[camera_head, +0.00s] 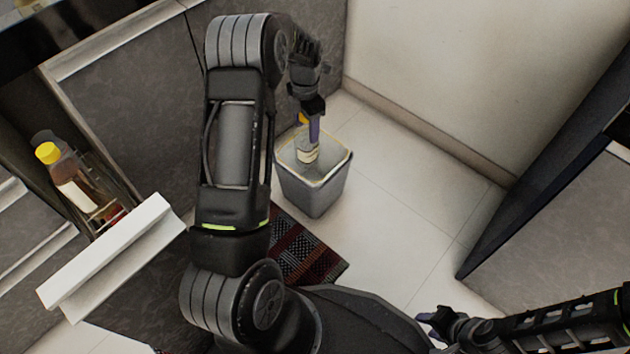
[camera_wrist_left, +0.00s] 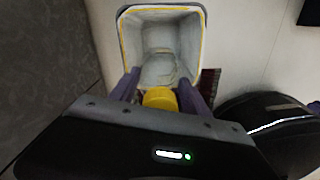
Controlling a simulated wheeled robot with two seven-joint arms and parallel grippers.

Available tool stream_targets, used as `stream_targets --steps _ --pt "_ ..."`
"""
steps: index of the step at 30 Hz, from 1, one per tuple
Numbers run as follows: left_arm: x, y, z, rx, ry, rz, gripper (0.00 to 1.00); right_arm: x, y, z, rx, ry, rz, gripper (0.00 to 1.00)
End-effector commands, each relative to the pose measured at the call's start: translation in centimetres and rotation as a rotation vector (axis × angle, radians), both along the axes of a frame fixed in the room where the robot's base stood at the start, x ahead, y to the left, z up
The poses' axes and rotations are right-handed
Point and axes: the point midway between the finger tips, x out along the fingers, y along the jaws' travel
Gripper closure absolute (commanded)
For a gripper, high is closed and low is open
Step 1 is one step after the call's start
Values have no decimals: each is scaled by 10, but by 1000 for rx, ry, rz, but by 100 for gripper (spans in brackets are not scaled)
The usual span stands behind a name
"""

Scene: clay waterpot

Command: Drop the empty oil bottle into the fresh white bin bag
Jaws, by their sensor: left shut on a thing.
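The oil bottle (camera_head: 307,150) is clear with a yellow cap. My left gripper (camera_head: 315,128) is shut on it near the cap and holds it upright over the bin's opening. In the left wrist view, the yellow cap (camera_wrist_left: 160,98) sits between the fingers of my left gripper (camera_wrist_left: 160,90). The grey bin (camera_head: 313,190) stands on the floor, lined with the white bag (camera_head: 335,172), which has a yellow edge at the rim. The bin also shows in the left wrist view (camera_wrist_left: 124,40). My right gripper (camera_head: 432,318) is at the lower right, away from the bin, and looks empty.
An open drawer (camera_head: 110,258) at the left holds another yellow-capped bottle (camera_head: 70,180). A dark red patterned mat (camera_head: 305,250) lies in front of the bin. A wall (camera_head: 460,90) stands behind the bin, and a cabinet (camera_head: 560,225) is at the right. The tiled floor between is clear.

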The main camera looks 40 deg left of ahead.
Motion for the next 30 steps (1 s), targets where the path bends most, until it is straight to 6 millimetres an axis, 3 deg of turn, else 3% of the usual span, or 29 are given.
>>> stream_targets --steps 12,13,21,30 --pt "0 0 -7 0 0 0 100 2 0 -6 -1 -5 -2 64" --pt "0 0 -7 0 0 0 42 2 0 -6 -1 -5 -2 64" --pt "0 0 -7 0 0 0 20 2 0 -6 -1 -5 -2 64" --pt "0 0 -5 0 0 0 19 1 0 -5 -1 -5 -2 64"
